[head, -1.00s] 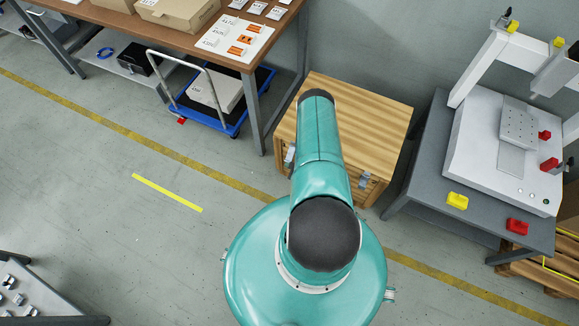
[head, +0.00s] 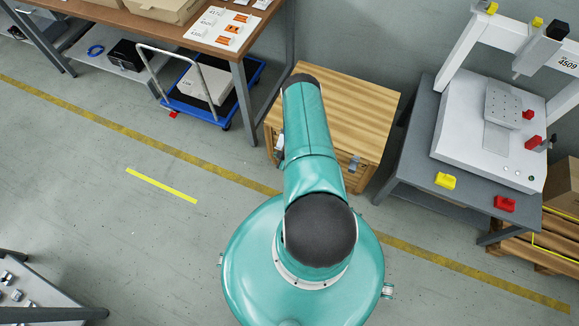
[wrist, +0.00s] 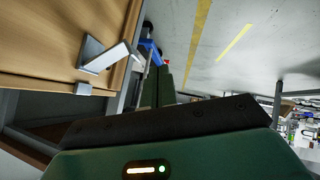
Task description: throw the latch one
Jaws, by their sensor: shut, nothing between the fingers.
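A wooden crate (head: 350,110) stands ahead of my body in the head view. It has one metal latch (head: 279,147) on its left side, partly behind my arm, and another metal latch (head: 354,163) on its front right. I cannot tell which is latch one. In the wrist view, a grey latch (wrist: 108,54) with a flat lever sticks out from the wooden face, above a small metal catch (wrist: 83,89). My gripper (wrist: 158,84) is shut and empty, to the right of and below this latch in the picture, with a visible gap. The head view hides my gripper behind my arm.
A workbench (head: 175,30) stands at the back left, with a blue trolley (head: 226,122) under it. A grey table (head: 410,190) with a white gantry machine (head: 450,140) stands right of the crate. The floor (head: 110,210) to the left is mostly clear.

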